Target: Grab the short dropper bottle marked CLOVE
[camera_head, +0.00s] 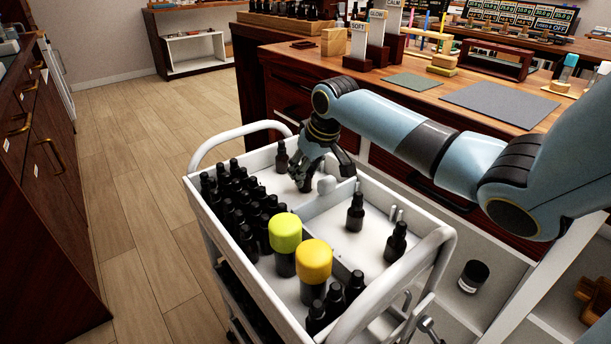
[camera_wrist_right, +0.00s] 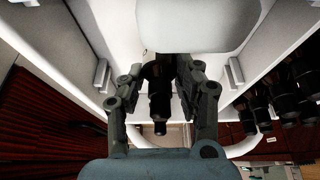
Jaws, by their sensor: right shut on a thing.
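My right gripper (camera_head: 318,170) reaches down into the white cart from the right. It is shut on a small dark dropper bottle (camera_head: 304,184) near the cart's inner divider. In the right wrist view, the bottle (camera_wrist_right: 160,105) sits between the two fingers of the right gripper (camera_wrist_right: 163,72). I cannot read a label on it, so I cannot tell whether it is marked CLOVE. Whether its base touches the tray is hidden. My left gripper is in neither view.
The white cart (camera_head: 268,272) holds a dense group of dark bottles (camera_head: 232,205) at left. A green-capped bottle (camera_head: 285,236) and a yellow-capped bottle (camera_head: 313,265) stand in front. Loose bottles (camera_head: 355,212) and (camera_head: 396,243) stand at right. A wooden counter (camera_head: 400,70) is behind.

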